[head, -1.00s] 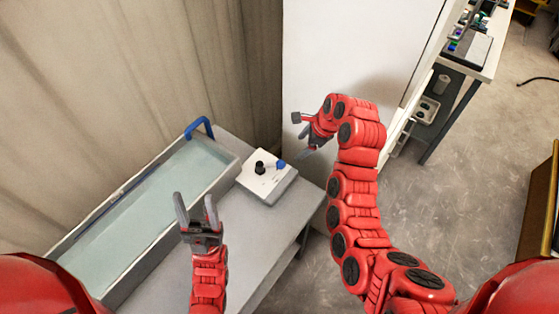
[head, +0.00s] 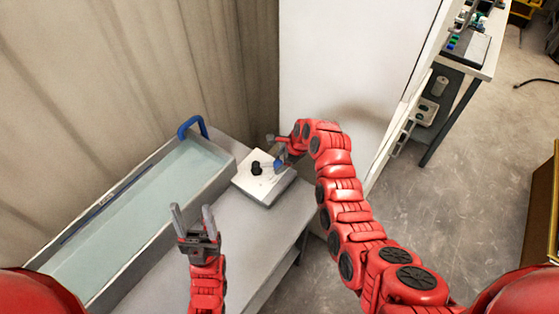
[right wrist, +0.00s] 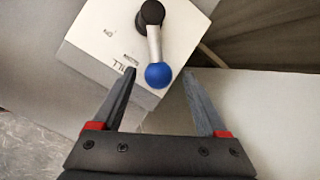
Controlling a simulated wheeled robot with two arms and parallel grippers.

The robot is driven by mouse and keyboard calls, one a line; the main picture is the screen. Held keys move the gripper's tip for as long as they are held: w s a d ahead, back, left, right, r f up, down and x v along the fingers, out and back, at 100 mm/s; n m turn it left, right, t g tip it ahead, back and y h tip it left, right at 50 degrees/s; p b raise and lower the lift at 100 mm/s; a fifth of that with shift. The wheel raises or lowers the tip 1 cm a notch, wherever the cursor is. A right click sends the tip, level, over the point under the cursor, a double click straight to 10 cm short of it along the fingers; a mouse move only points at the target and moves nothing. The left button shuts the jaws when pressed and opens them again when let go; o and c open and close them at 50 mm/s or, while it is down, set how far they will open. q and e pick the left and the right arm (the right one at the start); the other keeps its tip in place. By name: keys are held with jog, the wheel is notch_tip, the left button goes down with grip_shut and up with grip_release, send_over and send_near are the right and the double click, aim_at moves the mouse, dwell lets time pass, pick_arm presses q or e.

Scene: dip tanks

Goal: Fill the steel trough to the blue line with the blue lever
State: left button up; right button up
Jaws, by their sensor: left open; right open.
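The steel trough (head: 214,176) stands on the bench at the left and holds pale blue-green liquid (head: 130,215). A dark blue line (head: 95,212) runs along its far inner wall. The white control box (head: 248,187) is right of the trough. Its lever has a black pivot (right wrist: 151,14), a metal arm and a blue knob (right wrist: 158,75); the knob also shows in the head view (head: 280,165). My right gripper (right wrist: 157,72) is open, with its fingertips on either side of the blue knob; I cannot tell contact. My left gripper (head: 194,218) is open and empty, over the bench beside the trough.
A blue bent spout or handle (head: 192,125) rises at the trough's far end. A white panel (head: 350,70) stands behind the box. The grey bench top (head: 240,235) is clear in front of the box. Another table (head: 470,70) stands at the back right.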

jog(key=shift+a+f, duration=0.2)
jog(key=shift+f, duration=0.45)
grip_shut()
dwell(1.1)
